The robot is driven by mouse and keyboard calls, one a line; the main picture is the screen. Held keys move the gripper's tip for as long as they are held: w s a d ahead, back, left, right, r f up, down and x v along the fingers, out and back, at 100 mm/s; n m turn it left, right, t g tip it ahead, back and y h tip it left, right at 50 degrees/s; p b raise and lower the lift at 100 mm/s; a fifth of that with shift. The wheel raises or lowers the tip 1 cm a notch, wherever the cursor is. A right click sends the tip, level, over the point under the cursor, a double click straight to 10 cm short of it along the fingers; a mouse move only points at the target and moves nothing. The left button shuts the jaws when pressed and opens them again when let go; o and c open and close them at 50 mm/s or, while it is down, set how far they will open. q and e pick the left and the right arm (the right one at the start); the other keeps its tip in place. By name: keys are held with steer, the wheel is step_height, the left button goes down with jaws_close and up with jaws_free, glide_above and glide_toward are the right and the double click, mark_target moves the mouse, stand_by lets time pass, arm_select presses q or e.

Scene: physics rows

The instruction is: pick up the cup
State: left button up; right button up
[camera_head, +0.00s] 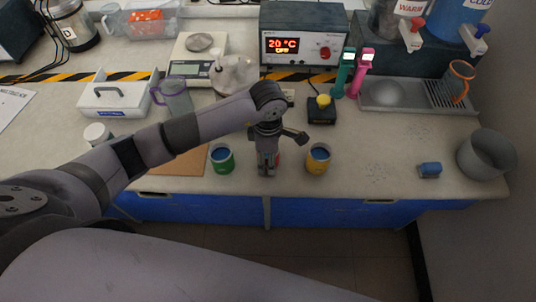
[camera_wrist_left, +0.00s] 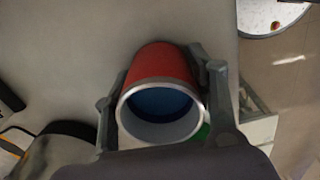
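A red cup (camera_wrist_left: 165,66) with a metal rim and a blue inside lies between the two fingers of my left gripper (camera_wrist_left: 165,100) in the left wrist view. The fingers are close along both its sides; whether they press on it I cannot tell. In the head view my left gripper (camera_head: 267,165) points down at the counter's front edge and hides most of the red cup. A green cup (camera_head: 222,160) stands to its left and a yellow cup (camera_head: 318,159) to its right, both with blue insides. My right gripper is not in view.
The counter (camera_head: 365,150) is clear right of the yellow cup, up to a small blue block (camera_head: 429,170) and a grey bin (camera_head: 487,155). Behind stand a yellow button box (camera_head: 322,110), a scale (camera_head: 192,72), a purple-handled jug (camera_head: 176,98) and a drip tray (camera_head: 415,98).

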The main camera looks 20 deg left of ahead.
arm_select(q)
steer(key=c, duration=0.8)
steer(key=shift+r, duration=0.15)
